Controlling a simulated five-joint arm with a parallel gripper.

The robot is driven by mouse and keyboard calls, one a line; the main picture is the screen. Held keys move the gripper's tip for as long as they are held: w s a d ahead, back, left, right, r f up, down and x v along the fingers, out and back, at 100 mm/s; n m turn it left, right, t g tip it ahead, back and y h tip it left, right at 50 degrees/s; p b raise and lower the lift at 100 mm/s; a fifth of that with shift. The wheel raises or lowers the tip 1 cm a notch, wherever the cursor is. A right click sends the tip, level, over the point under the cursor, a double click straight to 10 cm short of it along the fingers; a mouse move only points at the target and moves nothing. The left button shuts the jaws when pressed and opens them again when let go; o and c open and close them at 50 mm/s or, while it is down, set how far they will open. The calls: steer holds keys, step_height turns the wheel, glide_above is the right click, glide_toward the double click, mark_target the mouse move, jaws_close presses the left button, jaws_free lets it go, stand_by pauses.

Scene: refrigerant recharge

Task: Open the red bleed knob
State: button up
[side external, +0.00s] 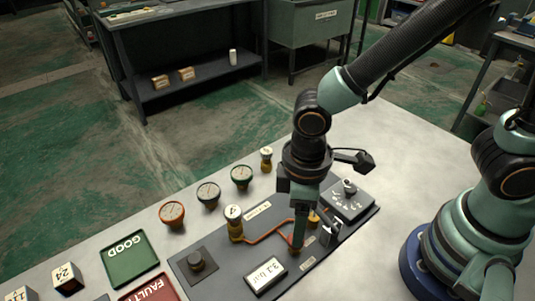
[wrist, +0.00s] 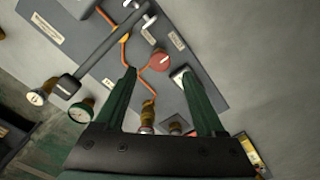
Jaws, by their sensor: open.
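The red bleed knob (wrist: 158,61) shows in the wrist view as a round red disc on the grey panel, where orange lines meet. My gripper (wrist: 159,72) is open, its two green fingers apart, with the knob showing between the fingertips. In the side view my gripper (side external: 312,238) points down over the right half of the panel (side external: 232,277). There the fingers hide most of the knob. I cannot tell whether a finger touches it. Nothing shows held between the fingers.
A brass fitting with a white cap (side external: 235,222) stands left of my gripper. A display (side external: 265,277) lies in front, and a dial box (side external: 347,200) sits behind to the right. Loose gauges (side external: 208,194), a green tray (side external: 130,258) and a red tray (side external: 150,290) are at left.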

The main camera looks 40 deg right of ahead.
steer(key=shift+f, duration=2.65)
jaws_close()
